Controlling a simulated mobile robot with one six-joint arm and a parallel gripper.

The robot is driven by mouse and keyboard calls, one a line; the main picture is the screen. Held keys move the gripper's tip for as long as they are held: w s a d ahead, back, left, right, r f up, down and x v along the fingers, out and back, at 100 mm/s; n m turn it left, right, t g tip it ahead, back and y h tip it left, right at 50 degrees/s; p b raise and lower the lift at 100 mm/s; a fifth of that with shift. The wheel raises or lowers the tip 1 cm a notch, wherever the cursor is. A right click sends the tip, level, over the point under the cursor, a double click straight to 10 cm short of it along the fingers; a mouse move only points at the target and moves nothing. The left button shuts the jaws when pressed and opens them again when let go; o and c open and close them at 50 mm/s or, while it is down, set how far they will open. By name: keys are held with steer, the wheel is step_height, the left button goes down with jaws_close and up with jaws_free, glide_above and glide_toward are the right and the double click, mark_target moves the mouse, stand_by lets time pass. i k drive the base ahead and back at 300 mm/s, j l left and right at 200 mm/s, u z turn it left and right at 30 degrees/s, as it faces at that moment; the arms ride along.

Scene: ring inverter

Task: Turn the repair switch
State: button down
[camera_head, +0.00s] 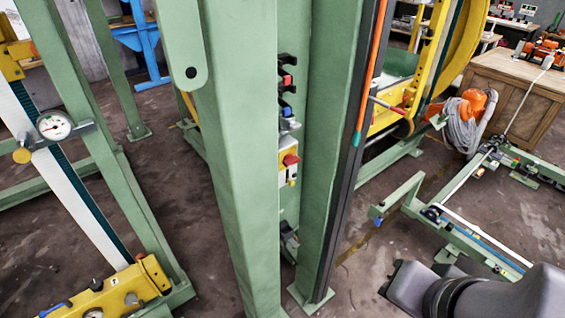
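A small box with a red switch knob (290,159) is fixed on the green machine frame, in the gap between two green posts (325,150). The box has a yellow and white face (282,170), partly hidden by the near post (235,150). I cannot read any label, so I cannot tell for sure that this is the repair switch. Grey and black links of my arm show at the bottom right, well below and to the right of the box and apart from it. No gripper fingers can be made out.
Black brackets with a red part (287,82) sit above the box. A low green frame (470,240) lies at the right. A yellow unit (110,295) and a round gauge (54,126) are at the left. Some bare floor (375,260) shows right of the posts.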

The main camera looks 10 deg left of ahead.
mark_target(290, 160)
steer(key=i+j+u, duration=0.1)
steer(key=u, duration=0.3)
steer(key=i+j+u, duration=0.15)
steer(key=u, duration=0.25)
steer(key=i+u, duration=0.15)
steer(key=u, duration=0.25)
steer(key=i+u, duration=0.15)
steer(key=u, duration=0.25)
